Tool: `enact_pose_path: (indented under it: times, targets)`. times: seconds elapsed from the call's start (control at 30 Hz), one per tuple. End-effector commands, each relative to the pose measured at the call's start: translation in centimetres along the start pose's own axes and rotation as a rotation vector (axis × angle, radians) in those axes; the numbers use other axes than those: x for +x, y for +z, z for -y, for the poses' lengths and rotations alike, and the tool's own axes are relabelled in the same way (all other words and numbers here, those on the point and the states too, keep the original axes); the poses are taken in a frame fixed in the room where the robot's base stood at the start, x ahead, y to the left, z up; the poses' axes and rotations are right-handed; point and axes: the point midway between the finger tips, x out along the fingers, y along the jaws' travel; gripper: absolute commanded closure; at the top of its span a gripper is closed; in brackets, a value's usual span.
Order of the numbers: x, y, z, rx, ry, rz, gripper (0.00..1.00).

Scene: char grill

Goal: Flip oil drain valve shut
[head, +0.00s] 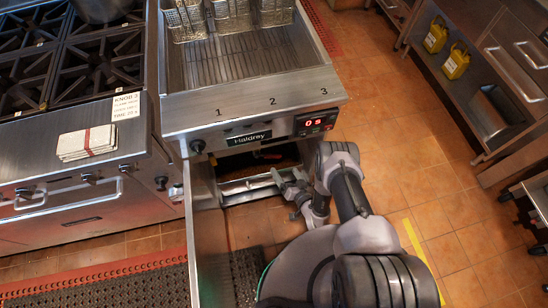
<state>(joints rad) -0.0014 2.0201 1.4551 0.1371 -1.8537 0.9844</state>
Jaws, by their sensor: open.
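The fryer (250,95) stands in the middle of the head view, with its cabinet open below the front panel. A small red part (268,155), which looks like the oil drain valve's handle, shows in the dark cabinet under the panel. Its exact angle is too small to tell. My gripper (285,186) is open and empty at the cabinet opening, below and slightly right of the red part and apart from it in the picture. The valve body is hidden in shadow.
The open cabinet door (190,230) stands left of my gripper. A metal pan edge (245,187) lies low in the cabinet. A stove with a folded towel (87,143) is at left. Yellow jugs (455,62) sit on a right shelf. Tiled floor at right is clear.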

Motion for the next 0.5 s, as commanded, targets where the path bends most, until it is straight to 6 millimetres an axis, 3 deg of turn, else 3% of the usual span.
enact_pose_path:
  times: [0.03,0.2,0.33,0.5]
  targets:
    - [1.8,0.7,-0.2,-0.004,-0.005,-0.001,0.14]
    - [6.8,0.6,-0.3,-0.004,-0.004,-0.002,0.14]
    - [9.7,0.5,-0.2,-0.003,-0.001,-0.001,0.14]
    - [11.7,0.3,-0.2,-0.002,0.000,-0.001,0.14]
